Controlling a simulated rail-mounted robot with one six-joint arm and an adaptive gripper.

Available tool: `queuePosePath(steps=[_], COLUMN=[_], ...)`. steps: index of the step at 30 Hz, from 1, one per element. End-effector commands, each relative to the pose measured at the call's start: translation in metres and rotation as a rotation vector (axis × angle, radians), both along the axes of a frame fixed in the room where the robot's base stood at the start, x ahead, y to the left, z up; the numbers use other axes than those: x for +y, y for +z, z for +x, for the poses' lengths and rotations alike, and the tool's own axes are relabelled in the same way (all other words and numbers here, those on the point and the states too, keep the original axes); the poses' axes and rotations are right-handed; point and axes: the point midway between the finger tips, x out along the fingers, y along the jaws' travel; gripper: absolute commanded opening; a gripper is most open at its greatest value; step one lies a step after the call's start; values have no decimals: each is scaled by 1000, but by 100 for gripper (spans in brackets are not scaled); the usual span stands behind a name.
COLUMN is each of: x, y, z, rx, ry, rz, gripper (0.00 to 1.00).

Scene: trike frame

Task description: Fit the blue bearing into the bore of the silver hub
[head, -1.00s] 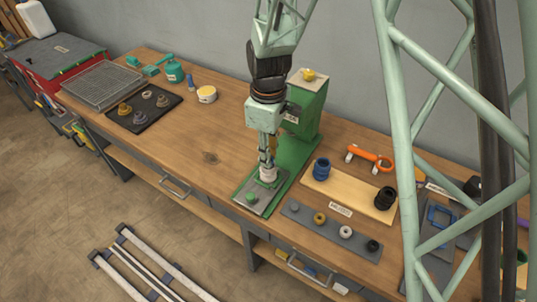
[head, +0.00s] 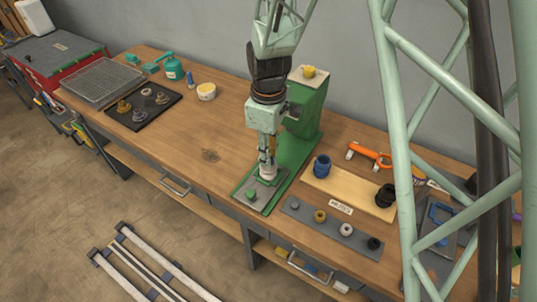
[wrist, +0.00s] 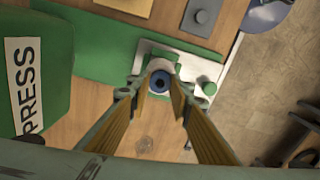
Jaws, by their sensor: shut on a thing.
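My gripper (wrist: 161,84) points down over the green press base. Its two yellow-padded fingers are shut on the blue bearing (wrist: 161,76), a small blue ring with a dark hole, between the fingertips in the wrist view. The silver hub (head: 267,172) shows as a pale round piece on the grey press plate, right under the fingertips in the head view. In the wrist view the bearing lies over the hub, whose pale rim shows around it. The fingers hide the contact, and I cannot tell how deep the bearing sits in the bore.
The green press (head: 305,110) rises close behind my gripper. A green knob (head: 250,195) stands on the plate's front end. At right are a wooden board (head: 350,190) with dark cylinders and a grey tray (head: 333,229) with several small rings.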

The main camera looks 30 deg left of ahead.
Motion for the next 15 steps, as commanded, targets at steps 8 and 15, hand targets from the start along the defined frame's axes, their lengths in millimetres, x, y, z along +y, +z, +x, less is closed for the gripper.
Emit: queuePosePath(steps=[8,15], x=[0,0], y=[-1,-1], z=[0,0], rx=[0,0], ry=[0,0], rz=[0,0], gripper=[35,35])
